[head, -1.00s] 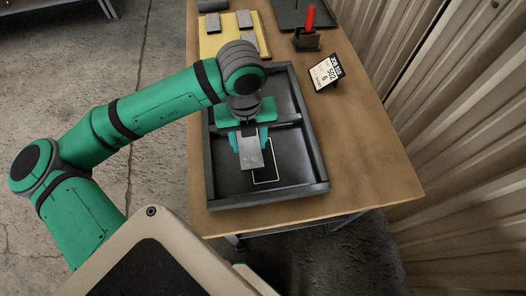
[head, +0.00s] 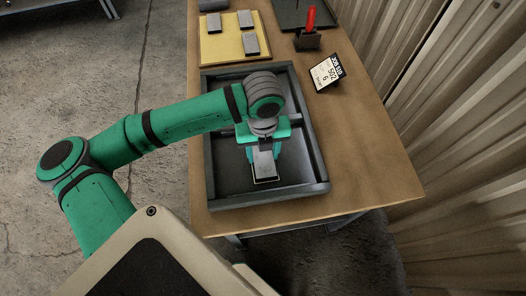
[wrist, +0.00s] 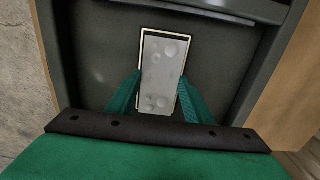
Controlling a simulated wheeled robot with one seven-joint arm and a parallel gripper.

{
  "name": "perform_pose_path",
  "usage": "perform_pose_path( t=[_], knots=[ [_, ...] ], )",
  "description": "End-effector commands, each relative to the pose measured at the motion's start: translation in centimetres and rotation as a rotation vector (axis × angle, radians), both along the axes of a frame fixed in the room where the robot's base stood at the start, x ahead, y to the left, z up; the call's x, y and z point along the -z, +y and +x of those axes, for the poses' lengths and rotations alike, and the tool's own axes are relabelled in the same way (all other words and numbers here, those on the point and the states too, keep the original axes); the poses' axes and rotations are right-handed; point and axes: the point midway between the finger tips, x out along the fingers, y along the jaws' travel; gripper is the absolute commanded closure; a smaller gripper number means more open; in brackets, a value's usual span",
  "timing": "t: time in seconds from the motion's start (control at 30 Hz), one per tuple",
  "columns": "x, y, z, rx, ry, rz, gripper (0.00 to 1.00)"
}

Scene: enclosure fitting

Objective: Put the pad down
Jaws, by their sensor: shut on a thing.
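My gripper (wrist: 157,105) is shut on a grey pad (wrist: 163,72) with round marks on its face. In the head view the gripper (head: 262,150) is inside the dark enclosure (head: 318,190), over its front part, with the held pad (head: 265,165) beneath. In the wrist view the pad lies over a pale rectangular outline (wrist: 187,34) on the enclosure floor. The pad looks slightly turned against the outline, with a gap at the upper right. I cannot tell whether the pad touches the floor.
A yellow board (head: 225,50) with several grey pads stands behind the enclosure. A job card (head: 327,73) and a dark holder (head: 307,40) with a red tool (head: 311,18) are at the right. Raised walls and a crossbar surround the enclosure's front compartment. The wooden table (head: 375,160) is clear at right.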

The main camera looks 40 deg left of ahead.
Motion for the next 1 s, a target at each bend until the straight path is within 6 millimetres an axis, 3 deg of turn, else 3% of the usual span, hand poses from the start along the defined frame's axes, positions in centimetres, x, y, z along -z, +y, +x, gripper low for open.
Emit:
perform_pose_path(
  t=[0.1, 0.13, 0.2, 0.63, 1.0],
  knots=[
    [0.3, 0.0, 0.0, 0.000, 0.001, -0.001, 0.80],
    [0.4, 0.0, 0.0, 0.000, 0.001, -0.001, 0.51],
    [0.3, 0.0, 0.0, 0.000, 0.000, 0.000, 0.35],
    [-0.5, 0.0, 0.0, 0.000, -0.002, 0.001, 0.35],
    [-7.3, 0.0, 0.1, 0.001, -0.003, 0.002, 0.35]
  ],
)
